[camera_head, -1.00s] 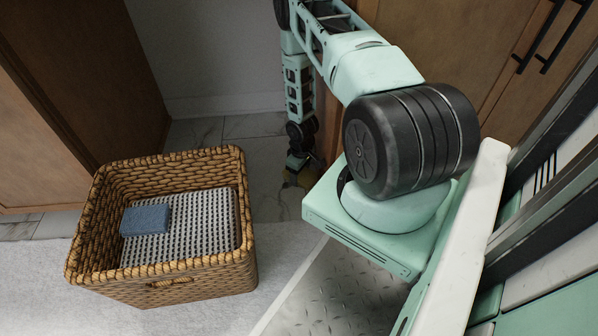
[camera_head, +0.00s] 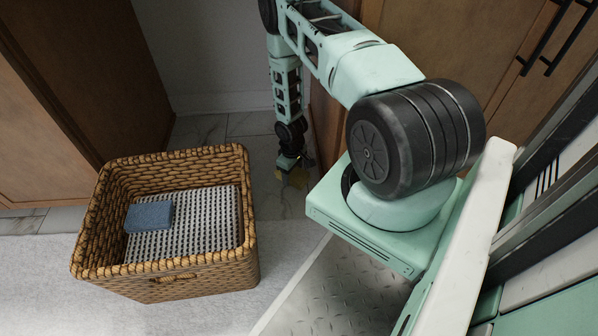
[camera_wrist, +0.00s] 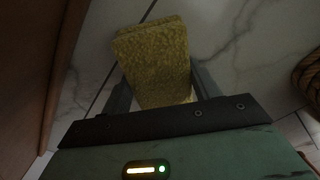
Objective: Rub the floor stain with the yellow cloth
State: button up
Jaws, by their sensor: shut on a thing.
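My gripper (camera_wrist: 163,85) is shut on the yellow cloth (camera_wrist: 155,60), a thick, rough-textured block that sits between the two fingers in the wrist view. In the head view my gripper (camera_head: 289,163) points down close to the tiled floor, between the basket and the wooden cabinet. Only a small, dark yellowish bit of the cloth shows there. I cannot clearly make out the floor stain in either view. The cloth and gripper hide part of the floor, and I cannot tell whether the cloth touches it.
A wicker basket (camera_head: 250,220) with a blue sponge (camera_head: 148,217) on a patterned cloth (camera_head: 205,235) stands left of my arm on a pale rug (camera_head: 45,290). Brown cabinets (camera_head: 95,90) stand at left and right. Marble tile (camera_head: 245,125) is open near the back wall.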

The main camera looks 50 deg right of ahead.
aim_at(277, 179)
jog(key=shift+w+a+f, duration=0.1)
jog(key=shift+w+a, duration=1.7)
jog(key=shift+w, duration=0.25)
notch_tip(277, 179, up, 6)
jog(key=p, duration=0.5)
notch_tip(277, 179, up, 3)
jog(key=p, duration=0.3)
